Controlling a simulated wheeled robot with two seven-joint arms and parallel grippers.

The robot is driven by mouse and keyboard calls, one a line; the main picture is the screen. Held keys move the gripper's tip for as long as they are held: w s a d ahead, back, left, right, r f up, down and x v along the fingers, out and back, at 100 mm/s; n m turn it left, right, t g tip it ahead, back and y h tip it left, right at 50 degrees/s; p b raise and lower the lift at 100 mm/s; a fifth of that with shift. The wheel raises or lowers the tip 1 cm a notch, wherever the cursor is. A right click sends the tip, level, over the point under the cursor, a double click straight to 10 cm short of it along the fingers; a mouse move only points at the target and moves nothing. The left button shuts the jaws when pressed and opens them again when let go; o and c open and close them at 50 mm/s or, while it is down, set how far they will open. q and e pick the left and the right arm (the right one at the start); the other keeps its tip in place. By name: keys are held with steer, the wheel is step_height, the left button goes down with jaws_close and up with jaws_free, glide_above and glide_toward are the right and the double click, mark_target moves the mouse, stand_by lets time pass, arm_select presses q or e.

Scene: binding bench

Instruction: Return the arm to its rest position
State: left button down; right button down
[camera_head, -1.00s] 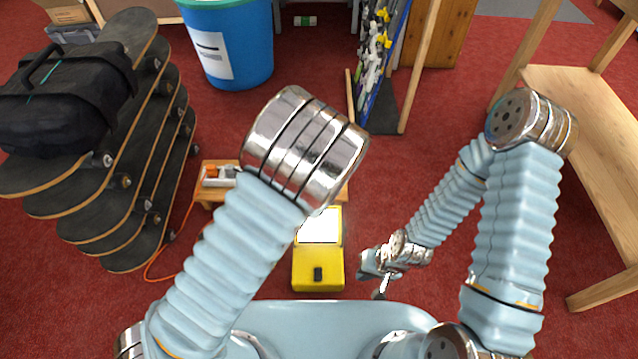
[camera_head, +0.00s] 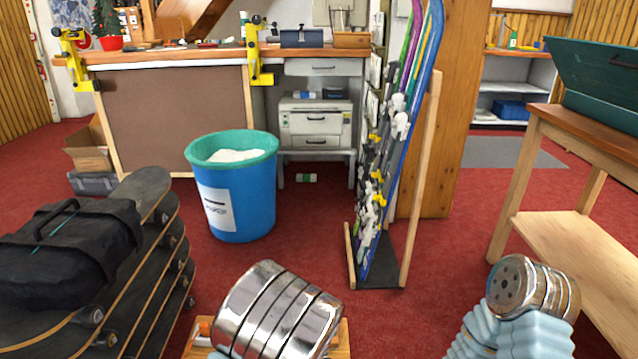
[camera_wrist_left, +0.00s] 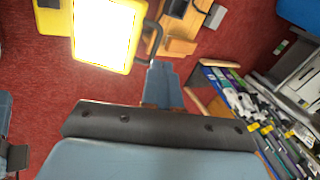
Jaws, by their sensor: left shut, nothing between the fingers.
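My left gripper (camera_wrist_left: 161,88) shows in the left wrist view, its grey-blue fingers together with nothing between them. It points over the red floor, below a small wooden stand in that picture. In the head view only a shiny banded joint of my left arm (camera_head: 278,312) shows at the bottom middle, and the gripper is out of frame. A joint of my right arm (camera_head: 532,292) shows at the bottom right. My right gripper is not in view.
A yellow box (camera_wrist_left: 48,18) with a bright panel lies near the small wooden stand (camera_wrist_left: 182,45). Stacked skateboards (camera_head: 150,285) carry a black bag (camera_head: 68,255) on the left. A blue bin (camera_head: 257,205), a ski rack (camera_head: 432,170) and a wooden table (camera_head: 560,225) stand around open red floor.

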arm_select(q)
steer(key=s+a+f+n+g, duration=0.2)
steer(key=s+a+f+n, duration=0.4)
steer(key=a+f, duration=0.15)
steer(key=s+a+f+n+g+h, duration=0.1)
steer(key=s+f+n+h, duration=0.3)
steer(key=s+n, duration=0.8)
steer(key=shift+s+a+g, duration=0.15)
steer(key=shift+s+g, duration=0.35)
steer(key=shift+g, duration=0.3)
